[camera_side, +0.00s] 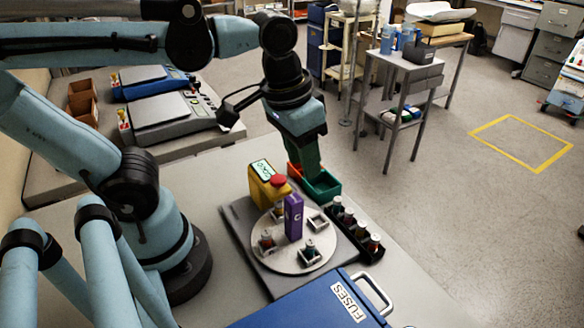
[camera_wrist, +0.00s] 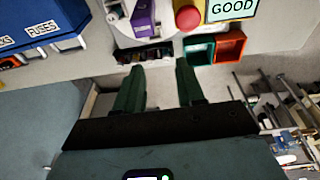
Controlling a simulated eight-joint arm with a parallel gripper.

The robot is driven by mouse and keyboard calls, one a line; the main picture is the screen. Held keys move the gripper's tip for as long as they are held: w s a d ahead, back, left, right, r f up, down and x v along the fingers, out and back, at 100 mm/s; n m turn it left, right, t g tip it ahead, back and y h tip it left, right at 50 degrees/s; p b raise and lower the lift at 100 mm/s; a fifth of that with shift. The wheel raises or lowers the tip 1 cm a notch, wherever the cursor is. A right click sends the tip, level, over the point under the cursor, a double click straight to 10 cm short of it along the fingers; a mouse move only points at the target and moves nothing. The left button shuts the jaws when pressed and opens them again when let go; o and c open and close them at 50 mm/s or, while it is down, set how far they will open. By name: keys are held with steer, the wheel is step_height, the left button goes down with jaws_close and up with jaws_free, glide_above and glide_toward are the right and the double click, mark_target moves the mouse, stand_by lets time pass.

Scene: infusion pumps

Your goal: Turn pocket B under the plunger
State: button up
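A pale round turntable (camera_side: 282,258) carries small square pockets. An upright purple block (camera_side: 293,216) with a letter C stands at its middle; the block also shows in the wrist view (camera_wrist: 143,14). One pocket (camera_side: 316,222) at the right looks empty. Two others, at the left (camera_side: 266,240) and front (camera_side: 310,253), hold small dark items. I cannot read a B on any pocket or pick out the plunger for certain. My gripper (camera_wrist: 158,78) is open and empty, its green fingers apart. In the side view it hangs behind the turntable, by the bins.
A yellow box (camera_side: 257,189) with a red button (camera_side: 278,181) has a screen reading GOOD (camera_wrist: 231,9). A green bin (camera_side: 324,187) and a red bin (camera_wrist: 231,46) adjoin it. A black rack (camera_side: 369,251) holds several vials. A blue FUSES case (camera_side: 300,311) lies in front.

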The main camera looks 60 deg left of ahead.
mark_target(294, 211)
steer(key=s+d+r+g, duration=0.1)
steer(key=s+r+g, duration=0.1)
steer(key=shift+s+d, duration=0.3)
steer(key=shift+d, duration=0.05)
steer(key=shift+f, duration=5.95)
steer(key=shift+c, duration=0.4)
jaws_close()
